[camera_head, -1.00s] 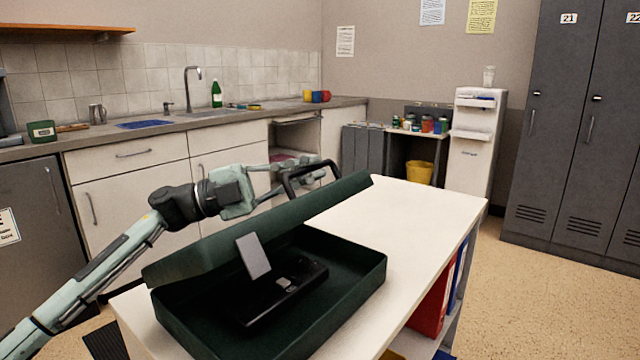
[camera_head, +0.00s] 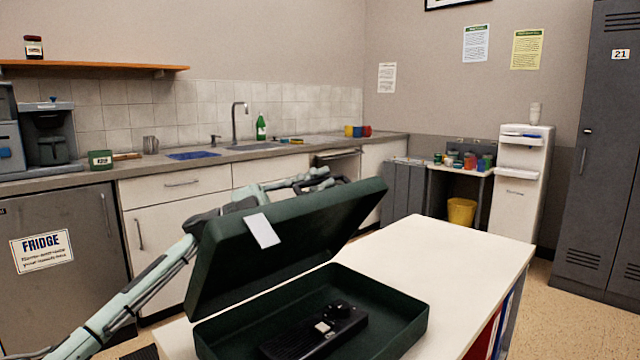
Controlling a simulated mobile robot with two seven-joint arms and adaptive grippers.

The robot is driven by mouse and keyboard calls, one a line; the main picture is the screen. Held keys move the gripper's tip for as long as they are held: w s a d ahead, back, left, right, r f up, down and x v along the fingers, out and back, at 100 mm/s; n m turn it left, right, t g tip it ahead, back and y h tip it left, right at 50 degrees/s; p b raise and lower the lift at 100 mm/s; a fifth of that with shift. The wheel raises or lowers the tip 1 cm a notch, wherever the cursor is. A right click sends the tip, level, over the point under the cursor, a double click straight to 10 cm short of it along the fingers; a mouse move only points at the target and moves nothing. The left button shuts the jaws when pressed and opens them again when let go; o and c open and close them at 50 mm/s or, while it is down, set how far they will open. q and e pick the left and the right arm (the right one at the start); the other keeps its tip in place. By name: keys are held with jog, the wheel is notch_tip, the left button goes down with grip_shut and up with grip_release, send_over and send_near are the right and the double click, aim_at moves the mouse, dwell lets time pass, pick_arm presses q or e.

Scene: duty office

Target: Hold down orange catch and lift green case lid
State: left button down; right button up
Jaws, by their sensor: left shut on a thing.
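The green case (camera_head: 418,330) stands on a white-topped table. Its lid (camera_head: 300,228) is tilted up, well open, with a pale tag (camera_head: 262,230) on its inner side. A black device (camera_head: 335,325) lies in the case. My left gripper (camera_head: 308,182) is behind the lid's raised edge, shut on the black lid handle (camera_head: 322,176); the lid hides part of my left arm. I see no orange catch in this view. My right gripper is not in view.
The white tabletop (camera_head: 445,250) is clear to the right of the case. A counter with a sink (camera_head: 258,146) runs behind, with a fridge (camera_head: 55,260) at left. A white dispenser (camera_head: 520,190) and grey lockers (camera_head: 605,170) stand at right.

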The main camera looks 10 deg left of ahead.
aim_at(284, 236)
pick_arm(q)
jog(key=c, duration=1.9)
grip_release()
jog(key=v, duration=1.2)
